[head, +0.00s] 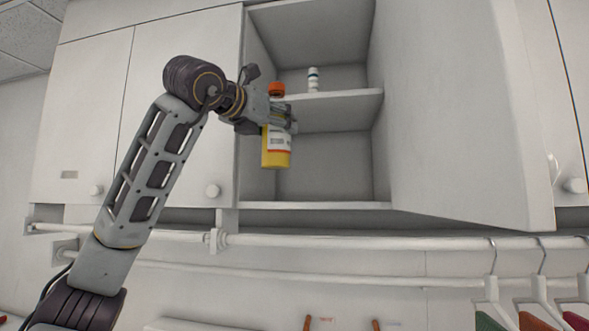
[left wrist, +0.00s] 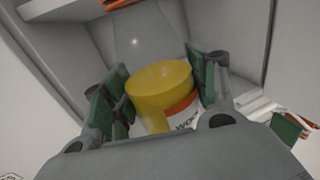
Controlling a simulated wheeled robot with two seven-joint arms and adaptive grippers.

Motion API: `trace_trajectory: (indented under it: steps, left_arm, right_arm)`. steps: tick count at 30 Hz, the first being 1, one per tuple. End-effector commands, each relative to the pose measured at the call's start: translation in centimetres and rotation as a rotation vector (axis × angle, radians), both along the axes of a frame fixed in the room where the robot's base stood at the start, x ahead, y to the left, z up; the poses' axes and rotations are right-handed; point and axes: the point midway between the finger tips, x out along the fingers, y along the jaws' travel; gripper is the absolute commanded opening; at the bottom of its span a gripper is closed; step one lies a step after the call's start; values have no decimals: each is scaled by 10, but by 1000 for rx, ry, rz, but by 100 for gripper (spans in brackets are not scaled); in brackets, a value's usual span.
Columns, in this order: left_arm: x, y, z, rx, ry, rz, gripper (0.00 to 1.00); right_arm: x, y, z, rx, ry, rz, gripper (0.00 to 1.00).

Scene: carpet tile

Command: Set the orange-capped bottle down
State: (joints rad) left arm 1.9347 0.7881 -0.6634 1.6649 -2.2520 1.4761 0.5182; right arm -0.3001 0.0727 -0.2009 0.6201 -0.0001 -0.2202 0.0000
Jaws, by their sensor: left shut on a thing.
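My left gripper (head: 283,116) is shut on the orange-capped bottle (head: 276,158), around its upper middle. The bottle hangs about upright, with yellow contents, a white label and an orange cap on top. In the head view it shows in front of the left part of the open cabinet (head: 317,206), its base above the cabinet's bottom board. How far inside it is, I cannot tell. In the left wrist view the bottle (left wrist: 160,88) is between the green-padded fingers of the left gripper (left wrist: 155,95). My right gripper is not in view.
A middle shelf (head: 345,107) divides the cabinet and carries a small white bottle (head: 313,80) with dark bands. The lower compartment looks empty. An open door (head: 465,110) stands to the right. A white rail (head: 370,242) runs below, with hangers (head: 492,290) at right.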

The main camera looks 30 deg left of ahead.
Motion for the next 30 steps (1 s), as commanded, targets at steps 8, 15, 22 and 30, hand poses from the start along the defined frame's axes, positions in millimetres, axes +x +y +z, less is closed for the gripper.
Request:
trace_trajectory:
  steps: [8,15,22,30]
  left_arm:
    - [43,11,3,-1,0,0,18]
    - [79,20,3,-1,-2,0,18]
    - [113,29,4,-1,-1,-1,18]
    - [141,36,3,0,-2,-1,18]
  right_arm:
    - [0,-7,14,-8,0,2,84]
    - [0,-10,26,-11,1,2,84]
    - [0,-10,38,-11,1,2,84]
    - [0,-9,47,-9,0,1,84]
